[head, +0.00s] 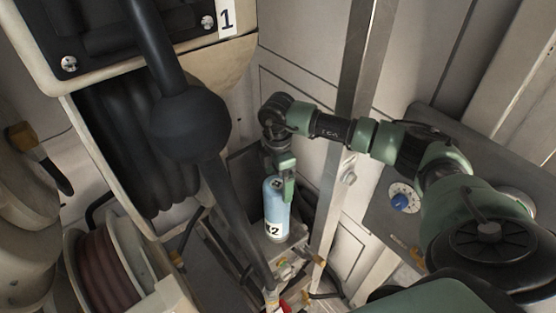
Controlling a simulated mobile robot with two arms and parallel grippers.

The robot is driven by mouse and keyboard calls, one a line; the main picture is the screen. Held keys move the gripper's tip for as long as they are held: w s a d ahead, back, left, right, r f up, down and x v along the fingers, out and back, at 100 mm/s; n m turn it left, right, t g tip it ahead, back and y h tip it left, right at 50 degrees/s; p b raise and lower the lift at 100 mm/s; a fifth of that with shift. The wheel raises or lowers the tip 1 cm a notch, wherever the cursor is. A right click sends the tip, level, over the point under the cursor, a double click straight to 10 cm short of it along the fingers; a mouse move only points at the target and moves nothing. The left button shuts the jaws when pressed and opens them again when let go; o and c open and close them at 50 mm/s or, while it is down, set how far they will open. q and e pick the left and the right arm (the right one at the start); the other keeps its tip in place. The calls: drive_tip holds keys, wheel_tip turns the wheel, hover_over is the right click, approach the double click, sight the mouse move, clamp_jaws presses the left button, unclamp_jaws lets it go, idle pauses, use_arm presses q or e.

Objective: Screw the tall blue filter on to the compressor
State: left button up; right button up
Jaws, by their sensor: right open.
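The tall blue filter (276,208), a light blue cylinder with a white label ending in "2", stands upright near the middle of the head view, low in the narrow space. My right gripper (281,181) is open at the filter's top, its green finger overlapping the filter's upper right side. I cannot tell whether it touches the filter. The filter's base is near a grey metal surface; how it sits there is unclear. I cannot pick out the compressor with certainty. My left gripper is not in view.
A black hose with a large ball (190,124) hangs in front, left of the filter. A hose reel (108,270) stands lower left. A metal upright (346,150) rises behind my right arm.

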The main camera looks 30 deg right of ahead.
sight(277, 209)
drive_tip(key=shift+s, duration=0.15)
drive_tip(key=f+b, duration=0.3)
drive_tip(key=f, duration=0.1)
drive_tip(key=shift+s+a+f+b, duration=0.1)
drive_tip(key=shift+s+a+b, duration=0.05)
drive_tip(key=shift+s+b, duration=0.2)
wheel_tip(277, 209, down, 3)
drive_tip(key=shift+w+r+b, duration=0.1)
drive_tip(key=shift+b, duration=0.8)
drive_tip(key=c, duration=2)
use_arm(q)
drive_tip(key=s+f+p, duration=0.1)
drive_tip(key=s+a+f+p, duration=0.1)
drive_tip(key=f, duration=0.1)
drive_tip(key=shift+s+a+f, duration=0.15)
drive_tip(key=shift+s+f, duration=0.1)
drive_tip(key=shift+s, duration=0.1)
use_arm(e)
drive_tip(key=m, duration=0.5)
drive_tip(key=shift+m, duration=0.3)
